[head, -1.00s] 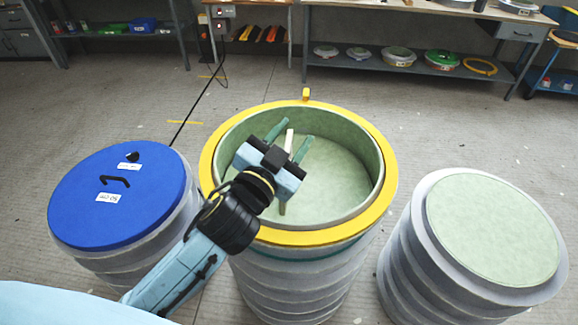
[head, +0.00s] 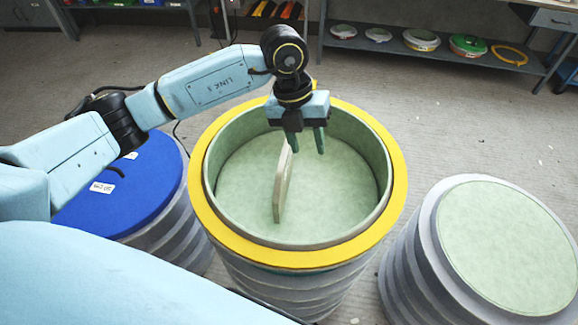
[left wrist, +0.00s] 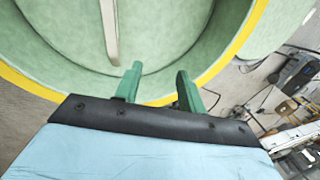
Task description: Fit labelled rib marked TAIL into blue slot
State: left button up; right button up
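A pale, thin rib (head: 283,182) stands on edge inside the round green mould (head: 235,195), near its middle. It also shows at the top of the left wrist view (left wrist: 110,30). No TAIL lettering is readable on it, and I see no blue slot. My left gripper (head: 306,142) is over the far part of the mould, fingers pointing down, apart and empty. It is just right of the rib's far end in the head view. In the left wrist view the two green fingertips (left wrist: 158,75) have a clear gap, with the rib beyond them. My right gripper is not seen.
A yellow ring (head: 397,205) rims the mould. A blue-topped drum (head: 140,190) stands left, partly behind my left arm. A green-topped drum (head: 510,245) stands right. Shelves with round lids (head: 421,40) are at the back. Floor lies bare between.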

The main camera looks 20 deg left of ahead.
aim_at(284, 155)
pick_arm(q)
jog(key=a+y, duration=0.1)
jog(key=a, duration=0.1)
jog(key=w+a+y, duration=0.1)
jog(key=a, duration=0.1)
jog(key=w+a+n+y, duration=0.1)
jog(key=a, duration=0.1)
jog(key=shift+r, duration=0.25)
notch_tip(284, 155, down, 7)
jog(key=shift+r, duration=0.1)
jog(key=shift+f, duration=3)
jog(key=shift+a, duration=0.1)
grip_shut()
jog(key=shift+r, duration=0.1)
